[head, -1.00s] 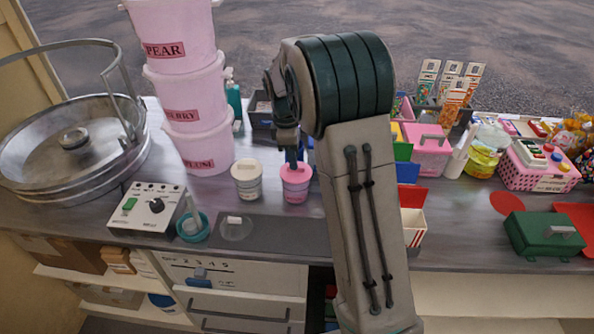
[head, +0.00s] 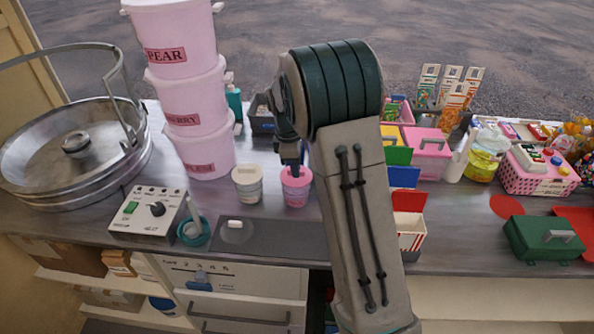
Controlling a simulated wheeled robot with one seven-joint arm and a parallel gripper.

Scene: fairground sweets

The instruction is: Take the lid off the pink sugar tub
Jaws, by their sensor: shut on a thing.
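The pink sugar tub (head: 297,193) stands upright on the counter, left of my arm, with a pale band around its side. Its pink top (head: 299,177) is partly hidden by my gripper (head: 291,170). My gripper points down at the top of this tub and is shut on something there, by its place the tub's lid. The fingertips are small and partly covered, so the exact grip is hard to see. I cannot tell any gap between the lid and the tub.
A cream-topped tub (head: 247,184) stands close on the left. A dark mat (head: 280,238) in front holds a small white handle-like piece (head: 235,224). Stacked pink buckets (head: 204,150) rise behind left. A red-and-white striped box (head: 410,231) stands right of my arm.

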